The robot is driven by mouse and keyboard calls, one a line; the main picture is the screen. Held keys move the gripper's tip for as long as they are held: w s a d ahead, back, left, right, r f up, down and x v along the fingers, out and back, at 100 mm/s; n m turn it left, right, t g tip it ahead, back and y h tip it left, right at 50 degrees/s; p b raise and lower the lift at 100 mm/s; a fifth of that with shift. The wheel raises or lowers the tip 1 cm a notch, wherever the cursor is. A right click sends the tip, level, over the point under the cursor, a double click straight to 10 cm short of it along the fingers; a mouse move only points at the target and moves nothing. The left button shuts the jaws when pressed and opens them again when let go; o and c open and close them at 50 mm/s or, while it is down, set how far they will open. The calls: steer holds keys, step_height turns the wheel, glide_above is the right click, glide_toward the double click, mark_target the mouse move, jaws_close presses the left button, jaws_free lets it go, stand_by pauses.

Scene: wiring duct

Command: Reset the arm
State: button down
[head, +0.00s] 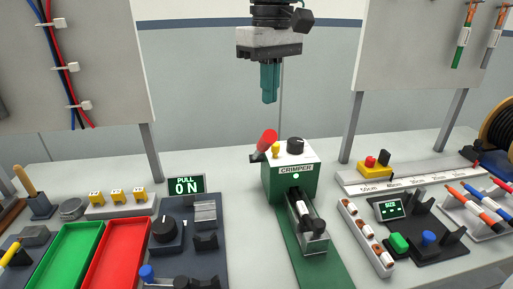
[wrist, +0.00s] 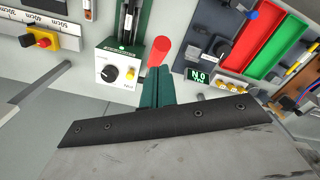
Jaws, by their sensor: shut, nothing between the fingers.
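My gripper (head: 269,97) hangs in the air at the top middle of the head view, its teal fingers pointing down. The fingers are together and hold nothing. In the wrist view, the gripper (wrist: 158,76) shows its teal fingers beyond the dark mounting plate. Below it stands the green and white crimper (head: 290,172), which has a red-ended lever (head: 266,140) and a black knob. The gripper is above the crimper and apart from it. The crimper also shows in the wrist view (wrist: 112,66).
Green (head: 68,255) and red (head: 118,255) trays lie at left, beside a dark pull station (head: 190,245). At right are a dark device with a size display (head: 391,208), a white rail and colored pens. Two upright boards (head: 110,90) stand behind. Air around my gripper is clear.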

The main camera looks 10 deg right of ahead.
steer(key=shift+r, duration=0.25)
steer(key=shift+s+d+f, duration=0.1)
steer(key=shift+s+d, duration=0.05)
steer(key=shift+d, duration=0.1)
steer(key=s+d+f+m, duration=0.3)
steer(key=s+d+f, duration=0.4)
steer(key=s, duration=0.3)
steer(key=s+d+f+m+t, duration=0.1)
steer(key=s+d+f+m, duration=0.2)
steer(key=s+d+f, duration=0.5)
steer(key=shift+s+f, duration=0.25)
steer(key=shift+s, duration=0.95)
steer(key=shift+d, duration=0.1)
